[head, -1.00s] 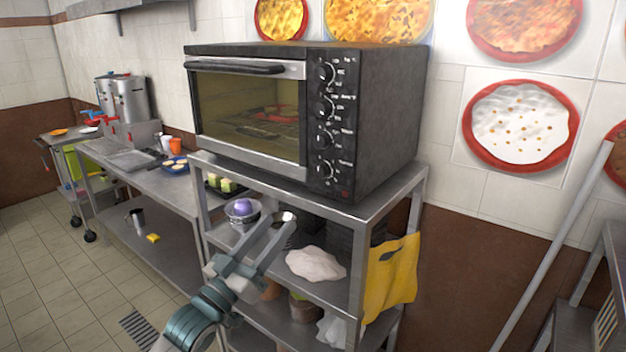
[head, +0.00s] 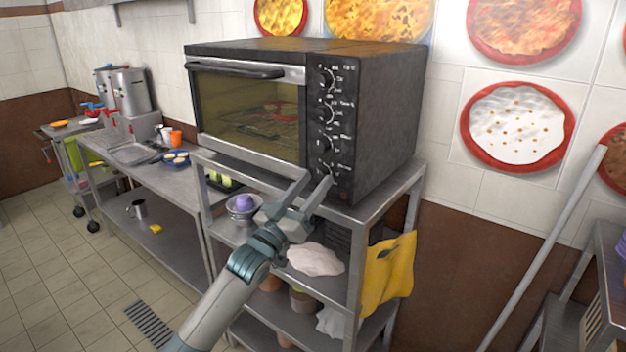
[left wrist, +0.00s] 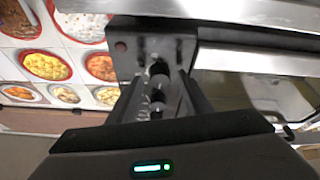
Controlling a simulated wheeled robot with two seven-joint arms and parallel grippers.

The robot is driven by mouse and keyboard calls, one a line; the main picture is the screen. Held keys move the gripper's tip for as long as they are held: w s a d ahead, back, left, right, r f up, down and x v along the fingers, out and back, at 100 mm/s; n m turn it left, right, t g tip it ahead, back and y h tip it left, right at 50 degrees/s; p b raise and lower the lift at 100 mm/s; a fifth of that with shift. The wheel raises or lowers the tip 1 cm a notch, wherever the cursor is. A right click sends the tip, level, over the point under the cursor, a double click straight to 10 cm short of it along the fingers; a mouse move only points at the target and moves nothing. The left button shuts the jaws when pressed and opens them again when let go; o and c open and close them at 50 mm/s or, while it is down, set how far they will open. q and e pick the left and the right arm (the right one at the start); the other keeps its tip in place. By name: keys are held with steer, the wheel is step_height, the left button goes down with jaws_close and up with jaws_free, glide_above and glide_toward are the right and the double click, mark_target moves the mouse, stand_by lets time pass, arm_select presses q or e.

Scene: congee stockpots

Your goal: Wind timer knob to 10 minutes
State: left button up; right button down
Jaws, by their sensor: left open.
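The toaster oven (head: 385,110) stands on top of the metal rack. Its dark control panel carries a column of round knobs; the upper ones show clearly, such as the top knob (head: 325,80). The lowest knob (head: 325,170) is partly covered by my gripper. The labels are too small to read, so I cannot tell the timer setting. My left gripper (head: 316,182) is open, its fingertips in front of the panel's lower end. In the left wrist view, the knobs (left wrist: 158,88) appear between the open fingers (left wrist: 160,76); contact cannot be told. My right gripper is not in view.
The rack's top shelf edge (head: 352,212) lies close to my left arm. Below are a white cloth-like lump (head: 315,259), a bowl with a purple item (head: 243,206) and a hanging yellow cloth (head: 390,270). A metal counter (head: 140,172) stands left.

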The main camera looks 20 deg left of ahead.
arm_select(q)
steer(key=shift+w+r, duration=0.1)
steer(key=shift+w, duration=0.1)
steer(key=c, duration=1.1)
steer(key=shift+o, duration=0.2)
